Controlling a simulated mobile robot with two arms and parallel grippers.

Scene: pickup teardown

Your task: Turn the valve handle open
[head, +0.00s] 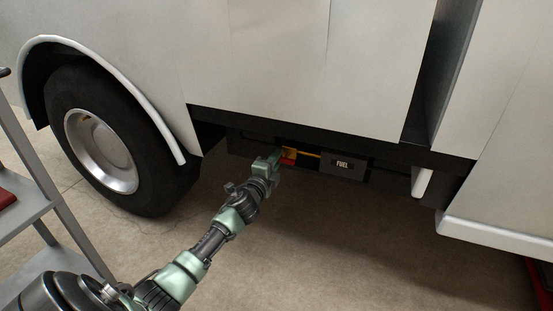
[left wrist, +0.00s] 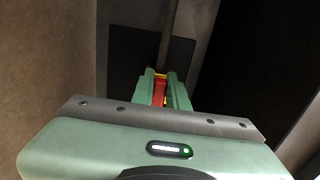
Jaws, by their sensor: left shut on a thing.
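The valve handle is a small red piece (head: 288,161) under the truck's side, beside a yellow part and left of a dark box marked FUEL (head: 343,166). My left gripper (head: 276,155) reaches it from the front left. In the left wrist view the red handle (left wrist: 159,92) sits between the two green fingers (left wrist: 163,88), which are shut on it. A bit of yellow shows just beyond the fingertips. The fingers hide part of the handle, so its exact angle is hard to tell. My right gripper is not in view.
The truck's pale side panels (head: 275,65) hang above the valve. A wheel (head: 105,150) stands to the left. A grey shelf cart (head: 35,190) is at the left edge. The concrete floor (head: 330,240) in front is clear.

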